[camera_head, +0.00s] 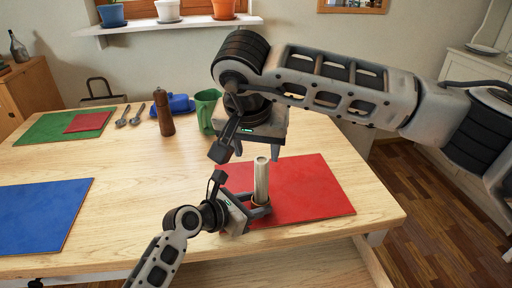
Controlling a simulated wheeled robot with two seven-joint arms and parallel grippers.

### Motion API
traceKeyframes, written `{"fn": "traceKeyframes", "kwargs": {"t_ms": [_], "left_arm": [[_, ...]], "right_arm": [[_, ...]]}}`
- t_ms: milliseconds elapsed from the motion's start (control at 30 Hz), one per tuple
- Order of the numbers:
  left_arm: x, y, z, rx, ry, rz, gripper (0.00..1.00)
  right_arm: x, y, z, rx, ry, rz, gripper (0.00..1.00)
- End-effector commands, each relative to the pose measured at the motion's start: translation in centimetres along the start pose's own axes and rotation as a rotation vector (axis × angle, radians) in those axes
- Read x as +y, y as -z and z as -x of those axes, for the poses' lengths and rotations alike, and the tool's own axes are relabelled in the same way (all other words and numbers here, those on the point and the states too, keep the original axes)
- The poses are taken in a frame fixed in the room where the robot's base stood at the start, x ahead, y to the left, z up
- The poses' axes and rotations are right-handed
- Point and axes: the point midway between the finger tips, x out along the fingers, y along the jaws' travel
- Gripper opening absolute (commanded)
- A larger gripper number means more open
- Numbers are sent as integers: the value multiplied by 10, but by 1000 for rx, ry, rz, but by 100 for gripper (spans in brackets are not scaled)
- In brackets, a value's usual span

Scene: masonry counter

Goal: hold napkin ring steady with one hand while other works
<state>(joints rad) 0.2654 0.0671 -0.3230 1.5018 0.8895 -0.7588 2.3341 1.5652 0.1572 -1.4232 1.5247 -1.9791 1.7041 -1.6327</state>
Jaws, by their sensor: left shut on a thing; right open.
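A pale, upright cylinder (261,182), which looks like a rolled napkin, stands on the red mat (318,190). A small brownish band, likely the napkin ring (257,204), shows at its foot, mostly hidden by fingers. My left gripper (262,211) comes in low from the left and is shut on the ring at the cylinder's base.
A green cup (206,108), a pepper mill (163,112), a blue dish (180,104) and two spoons (130,116) stand toward the back. A green mat (48,128) with a smaller red one lies back left, a blue mat (40,212) front left. The wooden tabletop (135,165) between is clear.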

Motion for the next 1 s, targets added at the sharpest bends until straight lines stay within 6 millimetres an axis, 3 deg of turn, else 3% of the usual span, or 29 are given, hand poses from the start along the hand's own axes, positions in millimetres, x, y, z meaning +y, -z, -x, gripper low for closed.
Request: {"fn": "traceKeyframes", "kwargs": {"t_ms": [367,400,467,767,867,1000], "left_arm": [[0,0,0,0,0,0,22],[0,0,0,0,0,0,55],[0,0,0,0,0,0,69],[0,0,1,0,0,0,69],[0,0,9,-1,-1,0,69],[0,1,34,0,-2,-1,69]], "right_arm": [[0,0,0,-1,0,0,52],[0,0,0,-1,0,0,52],[0,0,0,-1,0,0,52],[0,0,0,0,0,0,52],[0,0,0,0,0,0,52],[0,0,0,0,0,0,52]]}}
